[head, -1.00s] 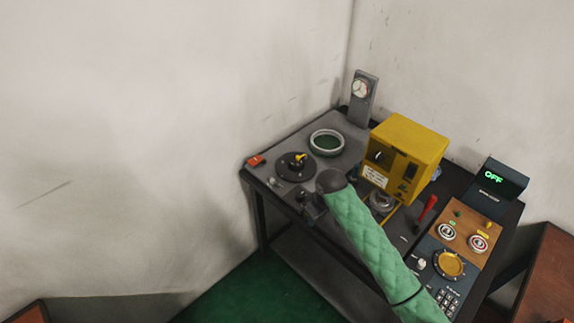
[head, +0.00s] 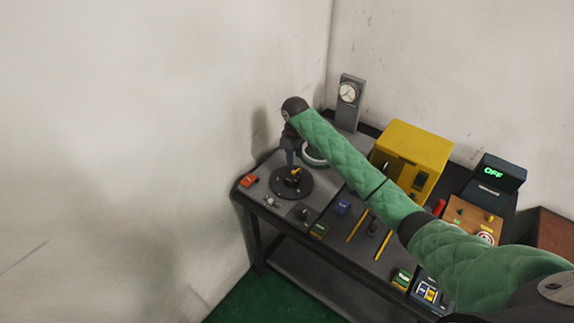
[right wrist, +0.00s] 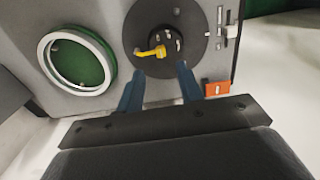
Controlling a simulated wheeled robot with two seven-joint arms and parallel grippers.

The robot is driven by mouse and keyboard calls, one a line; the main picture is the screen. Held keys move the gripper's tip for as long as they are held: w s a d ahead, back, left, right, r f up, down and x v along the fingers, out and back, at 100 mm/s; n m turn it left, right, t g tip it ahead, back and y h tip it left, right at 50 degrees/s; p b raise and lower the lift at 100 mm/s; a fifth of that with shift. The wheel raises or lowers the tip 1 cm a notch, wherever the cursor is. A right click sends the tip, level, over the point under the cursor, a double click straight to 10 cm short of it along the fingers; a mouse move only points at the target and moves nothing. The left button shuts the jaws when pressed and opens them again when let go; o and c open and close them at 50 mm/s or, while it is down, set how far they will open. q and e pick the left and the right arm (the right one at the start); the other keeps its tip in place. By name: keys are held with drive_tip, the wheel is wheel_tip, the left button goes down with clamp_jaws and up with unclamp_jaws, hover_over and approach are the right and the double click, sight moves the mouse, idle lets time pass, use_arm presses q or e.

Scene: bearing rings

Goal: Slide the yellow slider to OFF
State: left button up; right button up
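A yellow handle (head: 294,172) sits on a round black disc (head: 280,187) at the left end of the table; I cannot tell whether it is the yellow slider. The right wrist view shows the handle (right wrist: 152,52) on the disc (right wrist: 188,50), just beyond my fingertips. Two yellow strips (head: 383,246) lie near the table's front, with a small dark part between them. My right gripper (head: 291,156) is above the disc, pointing down. Its two blue fingers (right wrist: 160,70) are spread with nothing between them. A display (head: 494,172) reads OFF in green. My left gripper is not in view.
A red-orange block (head: 249,180) sits at the left corner; a small pale slide control (head: 271,201) is nearby. A ring with a green centre (right wrist: 75,60) lies beside the disc. A grey gauge post (head: 349,105) and yellow box (head: 410,150) stand behind. My right arm covers part of the table.

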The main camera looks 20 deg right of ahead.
sight(294, 171)
drive_tip(key=shift+s+d+f+p, duration=0.1)
drive_tip(key=shift+s+f+p, duration=0.15)
drive_tip(key=shift+p, duration=0.05)
drive_tip(key=f, duration=0.2)
drive_tip(key=f+p, duration=0.1)
drive_tip(key=f, duration=0.1)
drive_tip(key=f+p, duration=0.1)
drive_tip(key=f, duration=0.1)
drive_tip(key=shift+w+a, duration=0.25)
drive_tip(key=shift+s+d+f+p, duration=0.15)
drive_tip(key=shift+f+p, duration=0.05)
drive_tip(key=shift+p, duration=0.1)
drive_tip(key=shift+f, duration=0.1)
drive_tip(key=shift+c, duration=0.3)
drive_tip(key=c, duration=0.4)
clamp_jaws()
